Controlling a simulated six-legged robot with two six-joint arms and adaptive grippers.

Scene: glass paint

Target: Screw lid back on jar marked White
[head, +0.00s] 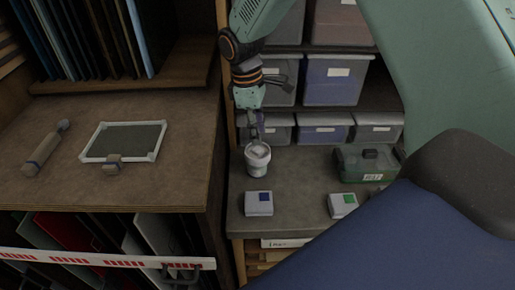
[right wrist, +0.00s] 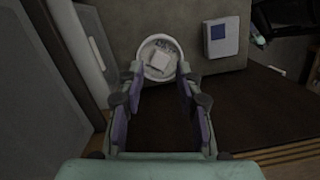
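A small white jar (head: 257,170) stands upright on the grey worktop in the head view. I cannot tell whether this disc is a lid, and no marking is readable. My right gripper (head: 257,133) points down just above the jar. In the right wrist view its two fingers (right wrist: 160,78) are spread, with the tips near opposite sides of the rim; contact cannot be made out. My left gripper is not in view.
A box with a blue square (head: 258,203) and one with a green square (head: 342,205) lie on the worktop. A green case (head: 365,165) stands right. Labelled bins (head: 325,130) line the shelves behind. A framed panel (head: 125,141) lies on the left bench.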

